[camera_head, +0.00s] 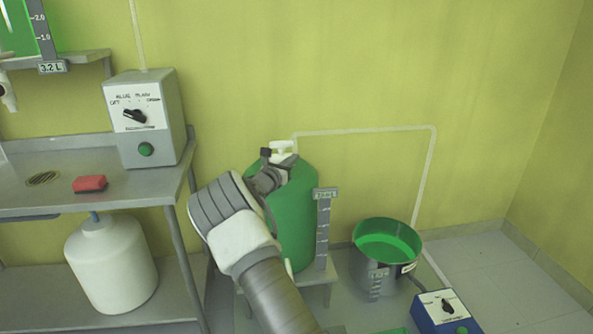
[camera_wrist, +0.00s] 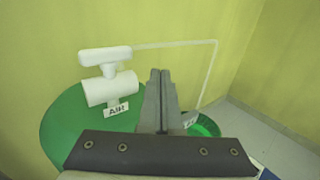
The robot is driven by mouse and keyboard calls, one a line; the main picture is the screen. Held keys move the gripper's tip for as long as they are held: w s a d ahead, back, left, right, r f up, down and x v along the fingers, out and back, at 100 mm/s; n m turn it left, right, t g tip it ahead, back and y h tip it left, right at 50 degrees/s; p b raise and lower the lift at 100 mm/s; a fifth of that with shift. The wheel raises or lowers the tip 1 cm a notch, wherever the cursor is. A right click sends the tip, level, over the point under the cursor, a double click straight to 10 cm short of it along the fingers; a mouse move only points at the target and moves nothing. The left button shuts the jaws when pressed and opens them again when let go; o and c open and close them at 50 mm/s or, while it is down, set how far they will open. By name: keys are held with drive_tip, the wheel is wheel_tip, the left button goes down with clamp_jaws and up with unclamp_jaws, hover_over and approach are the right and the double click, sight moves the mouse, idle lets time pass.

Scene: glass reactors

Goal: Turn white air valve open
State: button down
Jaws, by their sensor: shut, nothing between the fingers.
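The white air valve (camera_wrist: 110,88) sits on top of the green tank (camera_wrist: 62,135) in the wrist view. Its bar handle (camera_wrist: 105,56) lies sideways across the top, and a label reading AIR hangs below the valve body. In the head view the valve (camera_head: 281,148) shows small at the top of the green tank (camera_head: 298,215), partly hidden by my arm. My gripper (camera_wrist: 160,73) is shut and empty. Its fingertips are to the right of the valve in the wrist view, apart from it. In the head view my gripper (camera_head: 267,160) is close beside the valve.
A white pipe (camera_head: 365,130) runs along the wall from the valve towards a pot of green liquid (camera_head: 388,242). A grey control box (camera_head: 145,118) and a red sponge (camera_head: 90,184) stand on the metal bench at left. A blue control box (camera_head: 444,311) is on the floor.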

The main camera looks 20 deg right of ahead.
drive_tip(key=s+d+r+m+g+y+p, duration=0.15)
drive_tip(key=s+r+m+g, duration=0.25)
drive_tip(key=s+m, duration=0.75)
drive_tip(key=s+d+r+m+g+y, duration=0.15)
drive_tip(key=s+r+m+g, duration=0.3)
drive_tip(key=s, duration=1.35)
drive_tip(key=s+a+r+m+t+y, duration=0.25)
drive_tip(key=s+a+m+y, duration=0.8)
drive_tip(key=s+a, duration=1.15)
wheel_tip(320, 180, up, 20)
drive_tip(key=s+d+p, duration=0.1)
drive_tip(key=p, duration=1.9)
drive_tip(key=shift+d, duration=0.35)
drive_tip(key=shift+d, duration=0.1)
